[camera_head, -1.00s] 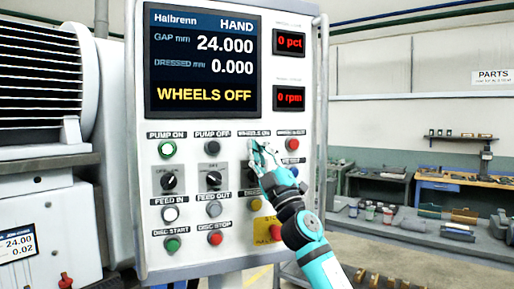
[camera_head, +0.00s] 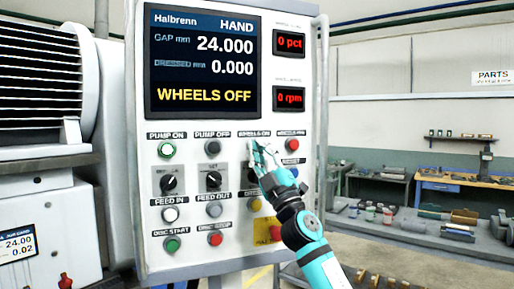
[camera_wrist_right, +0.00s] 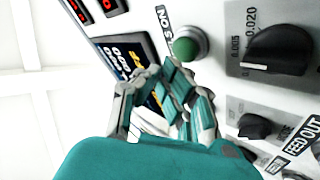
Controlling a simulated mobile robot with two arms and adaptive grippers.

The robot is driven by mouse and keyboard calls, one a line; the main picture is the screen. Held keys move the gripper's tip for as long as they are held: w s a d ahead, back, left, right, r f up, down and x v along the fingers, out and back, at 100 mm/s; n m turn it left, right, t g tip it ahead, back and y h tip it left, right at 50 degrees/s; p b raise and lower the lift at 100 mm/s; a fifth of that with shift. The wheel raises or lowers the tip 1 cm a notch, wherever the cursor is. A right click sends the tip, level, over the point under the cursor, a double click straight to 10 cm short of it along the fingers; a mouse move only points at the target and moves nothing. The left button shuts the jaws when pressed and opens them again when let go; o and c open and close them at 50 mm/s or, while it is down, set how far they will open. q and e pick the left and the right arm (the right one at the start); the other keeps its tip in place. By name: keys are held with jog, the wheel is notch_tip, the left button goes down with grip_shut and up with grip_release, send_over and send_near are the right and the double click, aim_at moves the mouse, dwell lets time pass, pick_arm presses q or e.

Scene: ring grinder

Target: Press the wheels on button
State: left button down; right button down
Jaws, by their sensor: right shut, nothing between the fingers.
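The control panel (camera_head: 225,125) faces me, and its screen (camera_head: 203,60) reads WHEELS OFF. The WHEELS ON label (camera_head: 254,133) shows in the top button row, with its button hidden behind my right gripper (camera_head: 258,150). In the right wrist view the green button (camera_wrist_right: 187,48) stands beyond the fingers, beside a partly visible label ending in "S ON". My right gripper (camera_wrist_right: 167,80) is shut and empty, with its fingertips close to this button. I cannot tell whether they touch it. My left gripper is not in view.
Black knobs (camera_head: 214,180) sit below. The red readouts (camera_head: 289,97) show 0 pct and 0 rpm. Workbenches (camera_head: 450,185) stand well behind.

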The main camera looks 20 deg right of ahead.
jog(key=shift+w+b, duration=0.3)
jog(key=shift+w, duration=0.15)
jog(key=shift+w+b, duration=0.5)
jog(key=shift+b, duration=0.15)
dwell(0.7)
jog(key=shift+s+f+p, duration=0.1)
jog(key=shift+s+p, duration=0.8)
